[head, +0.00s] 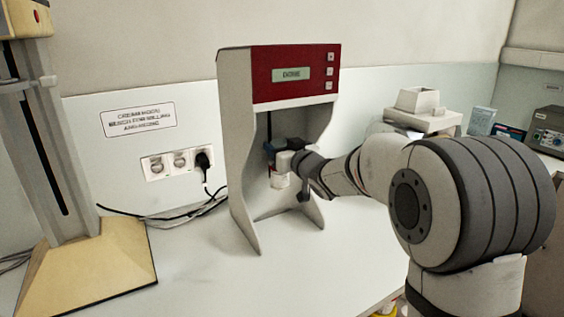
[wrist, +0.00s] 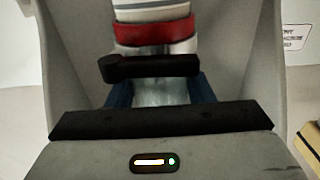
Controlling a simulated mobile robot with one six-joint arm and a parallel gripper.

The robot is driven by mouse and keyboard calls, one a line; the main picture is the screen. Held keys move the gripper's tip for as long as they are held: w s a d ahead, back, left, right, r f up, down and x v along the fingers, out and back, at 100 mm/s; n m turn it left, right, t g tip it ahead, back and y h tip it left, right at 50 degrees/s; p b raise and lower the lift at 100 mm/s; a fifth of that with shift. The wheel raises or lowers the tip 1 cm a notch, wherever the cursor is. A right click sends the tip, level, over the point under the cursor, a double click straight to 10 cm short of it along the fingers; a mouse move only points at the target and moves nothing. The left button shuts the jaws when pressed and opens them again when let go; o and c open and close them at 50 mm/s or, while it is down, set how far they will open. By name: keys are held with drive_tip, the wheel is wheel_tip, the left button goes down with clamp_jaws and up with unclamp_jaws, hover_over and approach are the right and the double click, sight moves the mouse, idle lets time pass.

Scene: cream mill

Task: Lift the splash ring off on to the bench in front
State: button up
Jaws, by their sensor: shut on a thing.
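The mill (head: 240,150) is a grey open-fronted housing with a red top panel. My gripper (head: 277,153) is inside its bay, below the panel. In the wrist view its blue fingers (wrist: 158,92) are shut on a pale grey round piece (wrist: 160,95), apparently the splash ring. Just beyond it is a white pot (wrist: 150,12) with a red band (wrist: 155,33). A dark bar (wrist: 150,68) crosses in front and hides part of the held piece. In the head view the pot (head: 280,181) shows just below the gripper. Whether piece and pot touch is unclear.
The bench (head: 200,270) is clear in front of the mill. A beige-footed stand (head: 95,275) is at the left. Cables (head: 190,212) lie left of the mill. A pale device (head: 420,112) stands behind my arm. The mill's side walls are close around my gripper.

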drive_tip(key=shift+r, duration=0.2)
drive_tip(key=shift+r+p, duration=1.15)
drive_tip(key=shift+r, duration=0.15)
drive_tip(key=shift+s, duration=0.1)
drive_tip(key=v, duration=0.6)
drive_tip(key=shift+s+d+b, duration=0.3)
drive_tip(key=shift+b, duration=0.05)
drive_tip(key=shift+f, duration=0.1)
